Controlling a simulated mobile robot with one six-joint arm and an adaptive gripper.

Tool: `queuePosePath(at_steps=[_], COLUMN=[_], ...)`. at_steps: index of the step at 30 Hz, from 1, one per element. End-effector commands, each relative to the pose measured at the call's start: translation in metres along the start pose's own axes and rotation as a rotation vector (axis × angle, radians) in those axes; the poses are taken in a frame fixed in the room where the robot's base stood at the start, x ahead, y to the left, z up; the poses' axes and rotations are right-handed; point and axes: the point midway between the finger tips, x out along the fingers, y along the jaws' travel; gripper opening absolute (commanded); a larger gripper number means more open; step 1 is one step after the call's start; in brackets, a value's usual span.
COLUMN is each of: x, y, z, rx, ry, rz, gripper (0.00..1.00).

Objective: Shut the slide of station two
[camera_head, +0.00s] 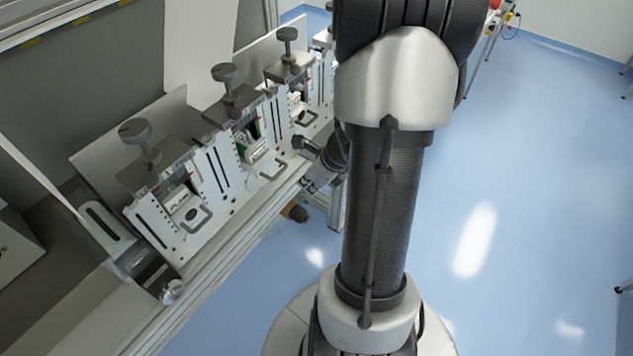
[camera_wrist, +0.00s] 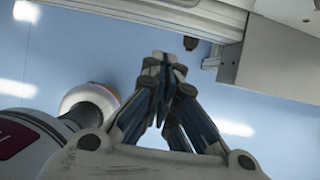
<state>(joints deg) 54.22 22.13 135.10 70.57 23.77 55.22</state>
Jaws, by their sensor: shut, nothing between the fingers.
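Several white stations stand in a row in the head view, each with a dark knob on top and a slide with a loop handle at its front. The middle one, which I take as station two (camera_head: 223,160), has its slide handle (camera_head: 272,169) sticking out low at the front. I cannot read its number or tell exactly how far the slide is out. My gripper (camera_head: 301,143) is small and partly hidden behind my arm, to the right of that handle and apparently apart from it. In the wrist view my gripper (camera_wrist: 167,65) has its fingers together and empty; no slide handle is recognisable there.
The near station (camera_head: 165,205) and the far station (camera_head: 300,90) flank the middle one closely. A metal rail (camera_head: 215,258) runs along their front edge. A grey box (camera_wrist: 280,55) is close at right in the wrist view. The blue floor (camera_head: 530,180) at right is open.

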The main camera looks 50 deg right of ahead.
Motion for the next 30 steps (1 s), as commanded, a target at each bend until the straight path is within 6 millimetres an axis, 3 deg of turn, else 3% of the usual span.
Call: queuePosePath(at_steps=[3, 7, 22, 30], x=[0.003, 0.006, 0.009, 0.029], y=[0.0, 0.0, 0.0, 0.0], z=[0.021, 0.034, 0.042, 0.085], rx=[-0.005, -0.003, -0.001, -0.004], ry=[-0.001, 0.0, 0.0, 0.0], rz=[0.0, 0.0, 0.0, 0.002], gripper=[0.0, 0.0, 0.0, 0.0])
